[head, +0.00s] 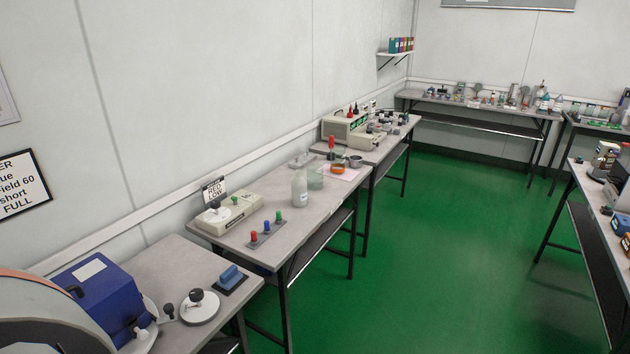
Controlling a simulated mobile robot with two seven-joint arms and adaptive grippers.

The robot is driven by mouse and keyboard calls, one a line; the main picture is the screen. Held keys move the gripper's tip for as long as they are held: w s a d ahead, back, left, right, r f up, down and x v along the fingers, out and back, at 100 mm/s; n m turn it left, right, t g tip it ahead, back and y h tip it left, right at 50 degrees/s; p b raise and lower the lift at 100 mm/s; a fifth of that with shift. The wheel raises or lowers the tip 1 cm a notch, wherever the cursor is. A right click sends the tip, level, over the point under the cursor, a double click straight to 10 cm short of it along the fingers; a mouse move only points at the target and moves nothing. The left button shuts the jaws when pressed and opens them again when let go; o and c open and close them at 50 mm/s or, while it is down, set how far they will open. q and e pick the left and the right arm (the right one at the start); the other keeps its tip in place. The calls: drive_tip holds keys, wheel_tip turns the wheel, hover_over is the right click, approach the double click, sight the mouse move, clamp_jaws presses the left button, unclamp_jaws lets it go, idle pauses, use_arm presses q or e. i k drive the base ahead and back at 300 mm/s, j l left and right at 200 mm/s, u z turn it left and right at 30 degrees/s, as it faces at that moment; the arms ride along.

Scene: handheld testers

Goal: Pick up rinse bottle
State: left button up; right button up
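A pale, translucent bottle with a narrow neck (299,190) stands upright on the middle bench (240,243) along the left wall. It looks like the rinse bottle, but I cannot read a label on it. A clear greenish beaker (316,177) stands just behind it to the right. Small bottles also stand on the far bench, too small to tell apart. Neither of my grippers is in view.
A beige tester (228,213) and a strip with red, blue and green knobs (266,233) are near the bottle. A blue machine (100,292) stands on the nearest bench. The green floor (430,250) between the benches is clear.

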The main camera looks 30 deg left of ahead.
sight(298, 184)
drive_tip(key=i+u, duration=0.15)
drive_tip(key=u, duration=0.5)
drive_tip(key=i+l+u, duration=0.3)
drive_tip(key=i, duration=0.15)
drive_tip(key=i+l+u, duration=0.25)
drive_tip(key=i+l, duration=0.15)
